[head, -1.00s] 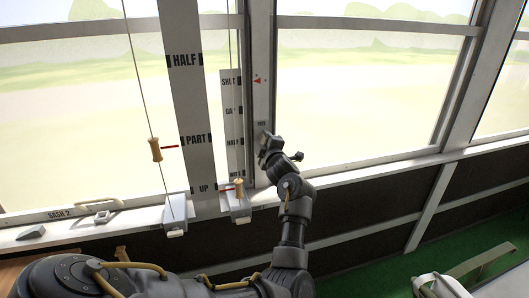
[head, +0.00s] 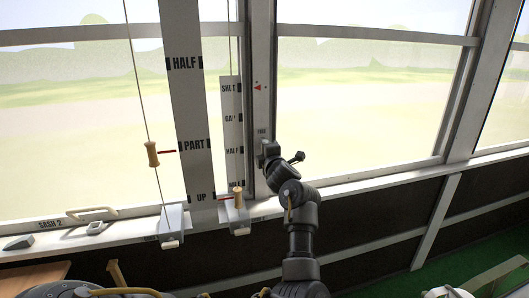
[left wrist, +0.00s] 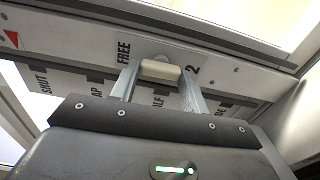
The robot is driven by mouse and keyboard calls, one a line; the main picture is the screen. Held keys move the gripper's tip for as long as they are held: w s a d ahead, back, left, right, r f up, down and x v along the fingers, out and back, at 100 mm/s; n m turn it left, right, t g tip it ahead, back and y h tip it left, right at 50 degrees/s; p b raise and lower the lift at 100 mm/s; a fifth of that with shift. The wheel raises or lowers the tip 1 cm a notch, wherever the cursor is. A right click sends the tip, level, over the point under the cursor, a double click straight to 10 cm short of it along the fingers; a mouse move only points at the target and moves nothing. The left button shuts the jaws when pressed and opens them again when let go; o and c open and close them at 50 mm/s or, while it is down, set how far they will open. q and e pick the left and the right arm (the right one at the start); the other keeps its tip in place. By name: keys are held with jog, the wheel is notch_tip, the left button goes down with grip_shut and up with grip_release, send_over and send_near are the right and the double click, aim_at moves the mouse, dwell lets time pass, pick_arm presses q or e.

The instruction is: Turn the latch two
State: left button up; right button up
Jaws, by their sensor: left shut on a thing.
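The latch (left wrist: 160,70) is a small cream bar on the window frame, between the words FREE and the number 2 in the left wrist view. My left gripper (left wrist: 160,82) is shut on it, with one finger on each side. In the head view my left gripper (head: 266,152) is at the upright post, just below the FREE label (head: 262,132). The gripper hides the latch there. My right gripper is not in view.
Left of the post stand a narrow marked board (head: 232,120) and a wide one (head: 192,110). Wooden toggles (head: 152,154) hang on cords above white cleat boxes (head: 172,222). A handle (head: 92,212) and a small catch (head: 95,228) are on the sill.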

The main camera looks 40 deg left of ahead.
pick_arm(q)
jog(key=o, duration=1)
